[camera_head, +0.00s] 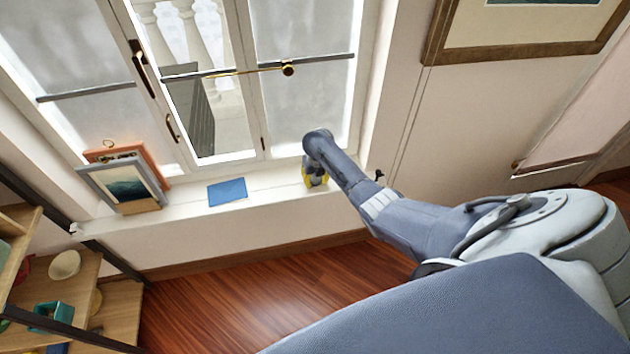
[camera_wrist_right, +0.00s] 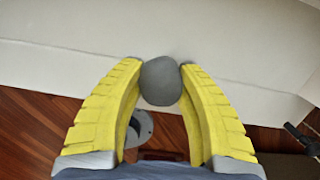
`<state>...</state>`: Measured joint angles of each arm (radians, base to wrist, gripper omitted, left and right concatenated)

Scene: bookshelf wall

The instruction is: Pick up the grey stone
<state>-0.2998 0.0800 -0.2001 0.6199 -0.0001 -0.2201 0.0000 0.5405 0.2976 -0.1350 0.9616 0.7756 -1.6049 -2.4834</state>
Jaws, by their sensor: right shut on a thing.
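The grey stone (camera_wrist_right: 161,82) is a smooth, rounded lump between the yellow fingertips of my right gripper (camera_wrist_right: 160,75) in the right wrist view. Both fingertips touch its sides, and the gripper is shut on it. The white window sill (camera_wrist_right: 240,82) shows behind the stone; I cannot tell whether the stone still touches it. In the head view my right gripper (camera_head: 316,178) is at the right end of the sill, below the window, and the stone is hard to make out there. My left gripper is not in view.
A blue flat book (camera_head: 228,191) lies on the sill to the left of my right gripper. Framed pictures (camera_head: 124,184) lean at the sill's left end. A wooden shelf (camera_head: 120,303) with bowls stands at lower left.

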